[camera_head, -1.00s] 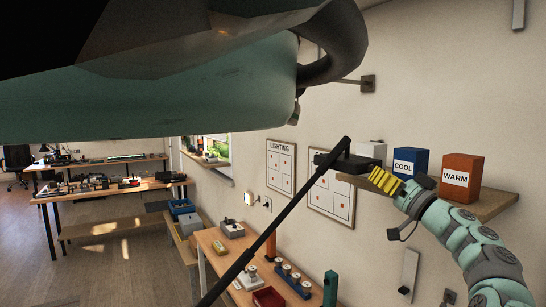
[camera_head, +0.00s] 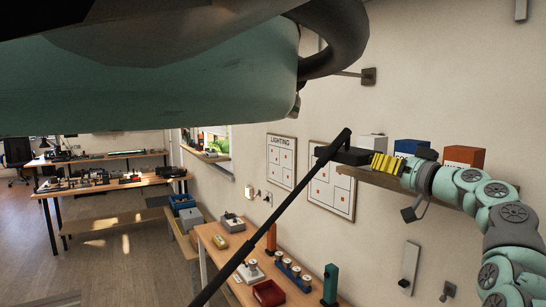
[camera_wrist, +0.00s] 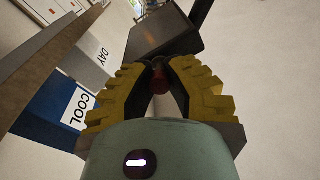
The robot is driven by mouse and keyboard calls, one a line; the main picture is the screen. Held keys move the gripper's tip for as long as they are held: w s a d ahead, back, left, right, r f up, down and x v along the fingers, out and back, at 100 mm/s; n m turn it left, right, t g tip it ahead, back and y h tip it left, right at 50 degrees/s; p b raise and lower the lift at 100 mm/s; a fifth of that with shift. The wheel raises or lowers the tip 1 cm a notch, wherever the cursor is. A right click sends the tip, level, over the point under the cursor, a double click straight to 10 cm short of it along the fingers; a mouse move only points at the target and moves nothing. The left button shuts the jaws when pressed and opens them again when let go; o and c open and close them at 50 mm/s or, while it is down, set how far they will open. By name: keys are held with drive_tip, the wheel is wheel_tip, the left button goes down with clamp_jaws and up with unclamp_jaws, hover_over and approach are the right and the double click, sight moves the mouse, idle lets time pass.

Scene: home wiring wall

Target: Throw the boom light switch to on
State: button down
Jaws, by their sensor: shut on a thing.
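A long black boom (camera_head: 290,215) slants up across the head view, with a dark box (camera_head: 345,155) at its upper end. My gripper (camera_head: 374,160) has yellow fingers and sits at the right end of this box. In the wrist view my gripper (camera_wrist: 160,64) has its fingertips together around a small red-and-dark piece (camera_wrist: 159,78), which looks like the switch lever. The dark box (camera_wrist: 165,32) is just beyond the fingertips. The fingers hide most of the lever, so its on or off position cannot be told.
A wall shelf (camera_head: 376,180) behind my gripper carries a white, a blue (camera_head: 411,147) and an orange box (camera_head: 464,156). Below stands a wooden bench (camera_head: 215,238) with a red bin (camera_head: 269,293) and small devices. A LIGHTING board (camera_head: 281,160) hangs on the wall.

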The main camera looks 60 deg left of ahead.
wheel_tip(320, 180, up, 2)
drive_tip(key=h, duration=0.4)
drive_tip(key=shift+w+p, duration=0.1)
drive_tip(key=shift+p, duration=0.3)
drive_tip(key=shift+a+r+h+p, duration=0.15)
drive_tip(key=shift+h+p, duration=0.25)
drive_tip(key=shift+h, duration=0.45)
drive_tip(key=shift+a+r+h+p, duration=0.15)
drive_tip(key=shift+h+p, duration=0.2)
drive_tip(key=shift+h, duration=0.5)
drive_tip(key=shift+f, duration=0.1)
drive_tip(key=c, duration=0.9)
unclamp_jaws()
drive_tip(key=shift+d, duration=0.1)
drive_tip(key=v, duration=1.2)
drive_tip(key=shift+w, duration=0.15)
